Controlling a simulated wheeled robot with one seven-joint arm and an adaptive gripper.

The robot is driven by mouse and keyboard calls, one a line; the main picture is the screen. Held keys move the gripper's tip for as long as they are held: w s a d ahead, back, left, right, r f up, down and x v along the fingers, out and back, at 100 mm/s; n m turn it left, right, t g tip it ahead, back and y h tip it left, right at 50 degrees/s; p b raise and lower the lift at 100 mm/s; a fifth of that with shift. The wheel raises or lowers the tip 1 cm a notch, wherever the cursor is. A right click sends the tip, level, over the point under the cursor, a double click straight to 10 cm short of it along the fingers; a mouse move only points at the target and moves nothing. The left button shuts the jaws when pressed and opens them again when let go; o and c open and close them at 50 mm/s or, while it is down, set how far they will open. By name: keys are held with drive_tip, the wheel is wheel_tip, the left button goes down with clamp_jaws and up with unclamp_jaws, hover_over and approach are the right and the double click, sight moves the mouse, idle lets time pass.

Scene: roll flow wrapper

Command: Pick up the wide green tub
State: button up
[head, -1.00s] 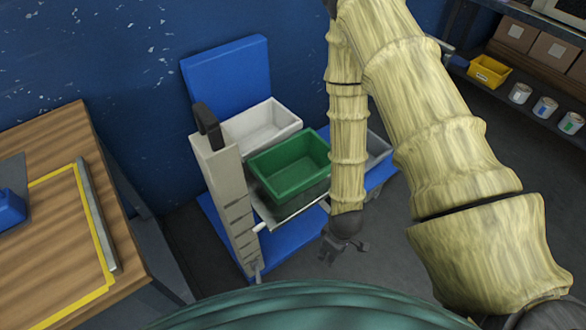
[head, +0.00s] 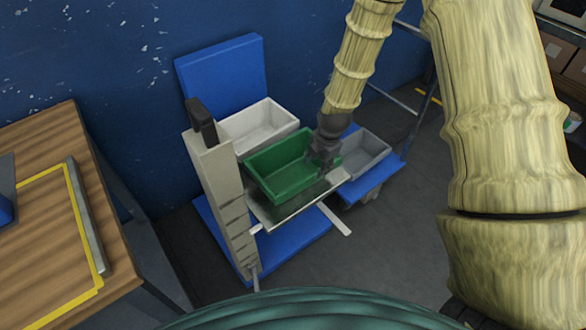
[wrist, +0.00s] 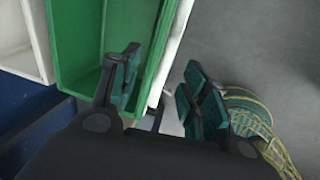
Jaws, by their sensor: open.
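The wide green tub (head: 272,178) sits upright on a metal plate (head: 290,206) at the front of the blue stand. My gripper (head: 322,162) is at the tub's right end and covers part of that end. In the wrist view, the green tub (wrist: 75,45) fills the upper left. My gripper (wrist: 160,88) is open there, with one finger over the tub's inside and the other outside its wall. The wall lies between the fingers. I cannot tell whether either finger touches it.
A white tub (head: 258,126) stands behind the green one and a grey tub (head: 362,158) to its right. A pale upright post (head: 216,175) stands close on the left. A wooden table (head: 35,230) is at far left. The floor at front right is clear.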

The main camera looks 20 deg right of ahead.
sight(313, 175)
drive_tip(key=shift+w+a+f, duration=0.1)
drive_tip(key=shift+w+f, duration=0.1)
drive_tip(key=shift+f, duration=0.65)
drive_tip(key=shift+w+a+f, duration=0.1)
drive_tip(key=shift+w+f, duration=0.05)
drive_tip(key=shift+f, duration=0.75)
drive_tip(key=shift+w+f, duration=0.2)
drive_tip(key=shift+f, duration=0.65)
drive_tip(key=shift+w+a+f+p, duration=0.1)
drive_tip(key=shift+w+f+p, duration=0.15)
drive_tip(key=shift+f, duration=0.6)
drive_tip(key=shift+w+f+p, duration=0.1)
drive_tip(key=shift+w+f, duration=0.15)
drive_tip(key=shift+f, duration=0.6)
drive_tip(key=shift+w+a+f+p, duration=0.1)
drive_tip(key=shift+w+f+p, duration=0.15)
drive_tip(key=shift+f, duration=0.6)
clamp_jaws()
